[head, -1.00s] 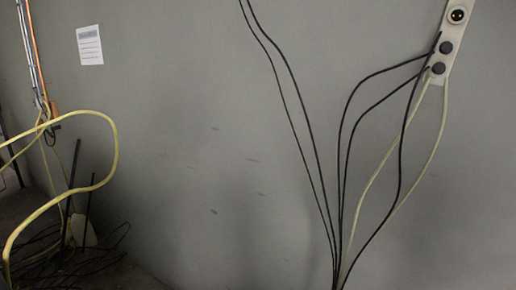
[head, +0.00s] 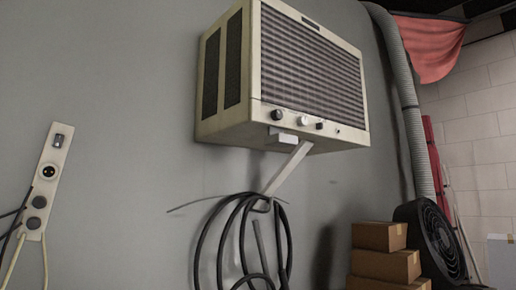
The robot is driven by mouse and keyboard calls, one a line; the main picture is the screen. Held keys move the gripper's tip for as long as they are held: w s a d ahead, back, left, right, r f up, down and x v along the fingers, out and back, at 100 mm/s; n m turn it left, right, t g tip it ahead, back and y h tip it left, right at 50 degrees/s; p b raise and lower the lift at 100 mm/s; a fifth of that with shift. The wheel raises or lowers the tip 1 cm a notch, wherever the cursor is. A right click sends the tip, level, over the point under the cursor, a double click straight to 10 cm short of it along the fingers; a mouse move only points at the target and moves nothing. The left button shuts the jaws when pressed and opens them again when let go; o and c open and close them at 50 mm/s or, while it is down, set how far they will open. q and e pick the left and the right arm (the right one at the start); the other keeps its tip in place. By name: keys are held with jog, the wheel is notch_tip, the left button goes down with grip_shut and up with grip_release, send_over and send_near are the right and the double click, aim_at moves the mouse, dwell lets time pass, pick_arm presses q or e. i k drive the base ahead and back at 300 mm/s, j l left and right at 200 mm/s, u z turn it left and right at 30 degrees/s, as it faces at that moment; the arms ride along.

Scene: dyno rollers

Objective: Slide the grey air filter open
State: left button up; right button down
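A cream box-shaped air unit (head: 222,118) hangs high on the grey wall in the head view, right of the middle. Its front is a grey slatted filter panel (head: 312,68), set inside the cream frame. A row of small knobs (head: 302,121) runs along the lower front edge. A small white block (head: 282,139) and a pale slanted bracket (head: 287,168) show beneath it. I cannot tell from here whether the filter has slid at all. Neither of my grippers is in view.
Coiled black hose (head: 222,235) hangs below the unit. A socket strip (head: 46,180) is on the wall at left. The floor is not visible.

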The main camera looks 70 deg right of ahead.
aim_at(276, 138)
jog(key=z, duration=2.4)
